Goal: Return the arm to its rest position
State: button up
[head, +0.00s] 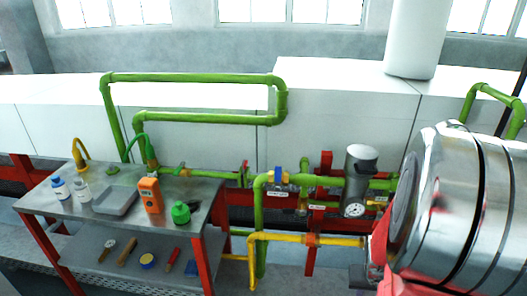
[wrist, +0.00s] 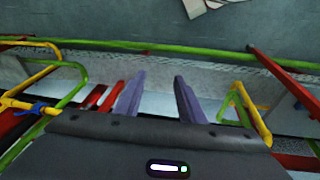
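My gripper (wrist: 159,82) shows in the wrist view, with two purple-grey fingers standing apart and nothing between them. It is open and empty. Beyond the fingers lie a pale strip, a green pipe and the grey floor. My gripper does not show in the head view. Large shiny metal arm parts of mine fill the right side of the head view and hide what lies behind them.
A metal workbench (head: 88,215) at left holds bottles, a tray (head: 116,201), an orange meter (head: 151,195) and a green object (head: 181,213); tools lie on its lower shelf. Green pipes (head: 200,77), a yellow pipe (head: 290,238) and a gauge (head: 354,210) stand mid-view.

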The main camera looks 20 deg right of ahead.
jog(key=w+a+r+n+t+y, duration=0.1)
jog(key=w+a+r+n+t, duration=0.1)
jog(key=a+r, duration=1)
jog(key=w+a+r+n+t+y, duration=0.1)
jog(key=a+r+n, duration=0.4)
jog(key=a+r, duration=0.7)
jog(key=shift+w+a+t+y, duration=0.4)
jog(key=shift+w+a+t, duration=0.4)
jog(key=shift+a, duration=2.25)
jog(key=shift+w+f, duration=0.1)
jog(key=shift+c, duration=0.4)
